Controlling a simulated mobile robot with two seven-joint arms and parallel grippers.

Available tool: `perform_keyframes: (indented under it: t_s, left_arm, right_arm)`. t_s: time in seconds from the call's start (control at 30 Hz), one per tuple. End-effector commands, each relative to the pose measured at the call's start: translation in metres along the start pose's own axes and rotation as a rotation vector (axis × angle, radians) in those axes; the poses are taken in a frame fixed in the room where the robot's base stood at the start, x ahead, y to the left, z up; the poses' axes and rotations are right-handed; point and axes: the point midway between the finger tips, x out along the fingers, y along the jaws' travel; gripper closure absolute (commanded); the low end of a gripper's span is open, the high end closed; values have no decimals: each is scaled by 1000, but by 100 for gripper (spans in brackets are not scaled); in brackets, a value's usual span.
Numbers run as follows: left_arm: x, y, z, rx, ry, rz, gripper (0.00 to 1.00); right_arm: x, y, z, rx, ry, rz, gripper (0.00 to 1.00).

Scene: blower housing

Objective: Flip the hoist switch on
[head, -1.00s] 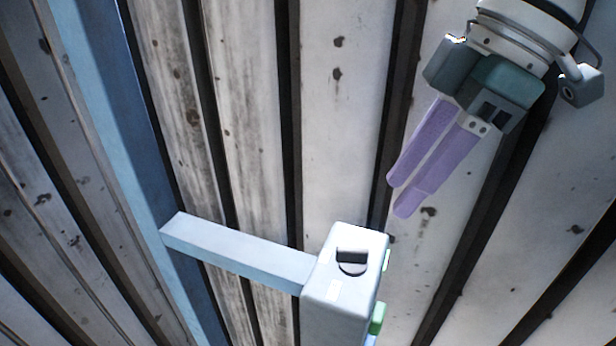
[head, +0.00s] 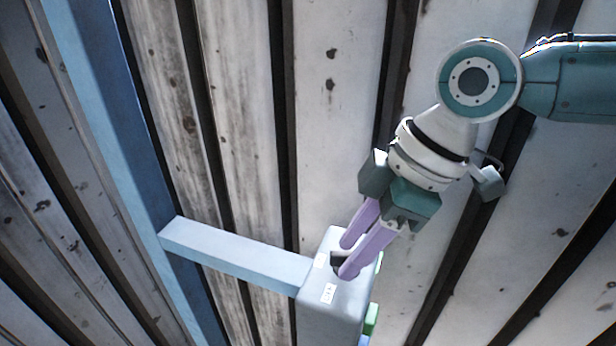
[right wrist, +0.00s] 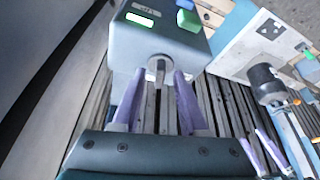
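The hoist switch is a small dark knob (head: 338,260) on the top face of a pale grey box (head: 322,306). In the right wrist view the knob (right wrist: 157,66) stands out from the box face (right wrist: 160,45). My right gripper (head: 347,257) is open, with its lilac fingers apart and their tips at the knob, one on each side. In the right wrist view the gripper (right wrist: 155,78) has the knob between its tips; I cannot tell whether they touch it. Another pair of lilac fingers, apparently my left gripper (right wrist: 262,150), shows apart at the right.
A blue-grey arm (head: 235,259) joins the box to a long blue beam (head: 110,130). Green (head: 371,318) parts sit on the box's side. Weathered planks (head: 330,100) with dark gaps lie behind. The space right of the box is clear apart from my arm.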

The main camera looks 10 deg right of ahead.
Motion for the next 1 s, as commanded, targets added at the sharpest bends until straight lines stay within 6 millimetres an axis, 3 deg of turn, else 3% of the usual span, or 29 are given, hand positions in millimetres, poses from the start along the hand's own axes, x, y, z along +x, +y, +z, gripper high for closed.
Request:
perform_keyframes:
  t_s: [0.03, 0.37, 0.77, 1.0]
  left_arm:
    - [0, 0, 0, 0, 0, 0, 0]
    - [0, -1, 0, 4, 0, -4, 0]
    - [0, -3, 0, 10, 0, -8, 0]
    - [-31, -4, -10, 9, 0, -8, 0]
  right_arm:
    - [0, 0, 0, 0, 0, 0, 64]
    - [0, 0, 0, 1, 0, 0, 100]
    - [-1, 0, 0, 2, 0, 0, 100]
    - [-6, -4, -3, 159, 0, 60, 100]
